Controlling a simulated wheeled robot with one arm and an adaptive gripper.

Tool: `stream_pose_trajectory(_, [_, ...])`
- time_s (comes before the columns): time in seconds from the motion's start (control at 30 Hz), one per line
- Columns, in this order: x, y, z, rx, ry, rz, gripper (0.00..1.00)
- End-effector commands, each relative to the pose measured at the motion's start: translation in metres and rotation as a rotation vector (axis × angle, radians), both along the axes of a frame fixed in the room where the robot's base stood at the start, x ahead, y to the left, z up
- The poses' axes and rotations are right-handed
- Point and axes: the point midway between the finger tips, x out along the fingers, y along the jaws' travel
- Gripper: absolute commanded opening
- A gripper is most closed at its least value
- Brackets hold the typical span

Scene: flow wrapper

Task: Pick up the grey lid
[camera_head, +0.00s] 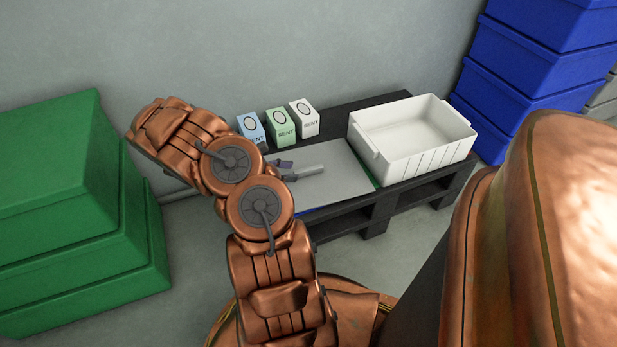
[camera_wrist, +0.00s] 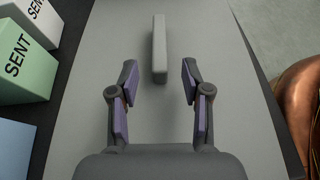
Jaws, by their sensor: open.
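The grey lid (camera_head: 345,165) is a flat panel with a raised bar handle (camera_head: 306,172), lying level on the dark pallet. In the wrist view the lid (camera_wrist: 225,60) fills most of the picture, and its handle (camera_wrist: 160,48) runs straight ahead, centred. My gripper (camera_head: 287,170) is over the lid's left part in the head view. In the wrist view my gripper (camera_wrist: 160,72) is open, with the handle's near end in line between the two fingertips. Nothing is held. I cannot tell the fingers' height above the lid.
A white bin (camera_head: 415,135) stands right of the lid on the pallet (camera_head: 372,212). A blue carton (camera_head: 250,128), a green carton (camera_head: 281,127) and a white carton (camera_head: 304,118) stand behind it. Green boxes (camera_head: 70,200) are stacked left, blue boxes (camera_head: 530,70) right.

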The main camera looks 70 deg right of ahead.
Motion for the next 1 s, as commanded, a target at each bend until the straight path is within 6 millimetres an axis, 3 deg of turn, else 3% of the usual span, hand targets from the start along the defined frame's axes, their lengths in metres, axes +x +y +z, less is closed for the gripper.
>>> stream_pose_trajectory(0.3, [-0.028,-0.023,-0.017,0.001,-0.002,-0.001,0.48])
stream_pose_trajectory(0.6, [-0.031,-0.024,-0.016,0.001,-0.002,0.000,0.48])
stream_pose_trajectory(1.0, [-0.031,-0.024,-0.016,0.001,-0.001,0.000,0.07])
